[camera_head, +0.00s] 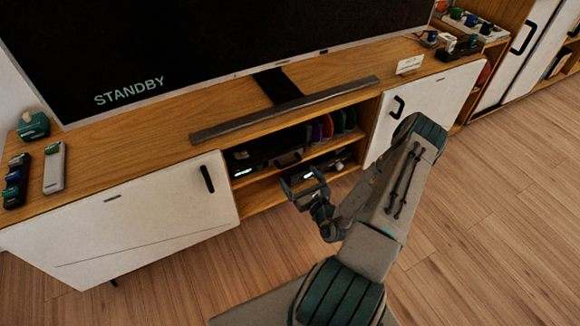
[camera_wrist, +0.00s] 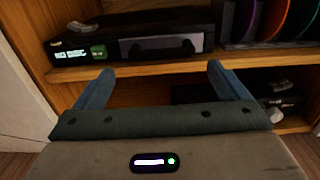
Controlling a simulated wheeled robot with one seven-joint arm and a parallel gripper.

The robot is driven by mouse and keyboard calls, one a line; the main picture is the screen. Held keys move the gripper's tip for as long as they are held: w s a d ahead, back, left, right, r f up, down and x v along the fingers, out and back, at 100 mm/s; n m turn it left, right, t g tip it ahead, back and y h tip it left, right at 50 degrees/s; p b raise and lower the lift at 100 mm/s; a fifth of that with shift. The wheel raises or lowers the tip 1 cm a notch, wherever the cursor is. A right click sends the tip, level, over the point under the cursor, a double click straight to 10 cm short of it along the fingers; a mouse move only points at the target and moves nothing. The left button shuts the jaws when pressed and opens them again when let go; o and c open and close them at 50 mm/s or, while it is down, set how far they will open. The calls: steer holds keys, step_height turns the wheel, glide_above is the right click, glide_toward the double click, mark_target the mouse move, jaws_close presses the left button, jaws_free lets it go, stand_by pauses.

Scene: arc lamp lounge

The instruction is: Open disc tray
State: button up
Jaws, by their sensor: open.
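A dark disc player (camera_wrist: 130,38) lies on the upper shelf of the open middle bay in the TV cabinet. Its front faces me, with a lit display and green patch at the left. A grey panel with a dark handle (camera_wrist: 160,47), likely its disc tray, shows at the front. The player also shows in the head view (camera_head: 262,152). My gripper (camera_wrist: 157,88) is open and empty, just in front of and below the player, with its two blue fingers apart and not visibly touching it. In the head view my gripper (camera_head: 304,182) is partly edge-on before the bay.
Coloured discs (camera_wrist: 270,20) stand upright right of the player. Another dark device (camera_head: 318,172) sits on the lower shelf. White cabinet doors (camera_head: 130,215) flank the bay. A soundbar (camera_head: 285,110) and TV (camera_head: 200,45) are above. The wooden floor is clear at the right.

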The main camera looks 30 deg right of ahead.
mark_target(290, 164)
steer(key=w+b, duration=0.1)
steer(key=w, duration=0.6)
steer(key=shift+w+a+b, duration=0.1)
steer(key=shift+b, duration=0.2)
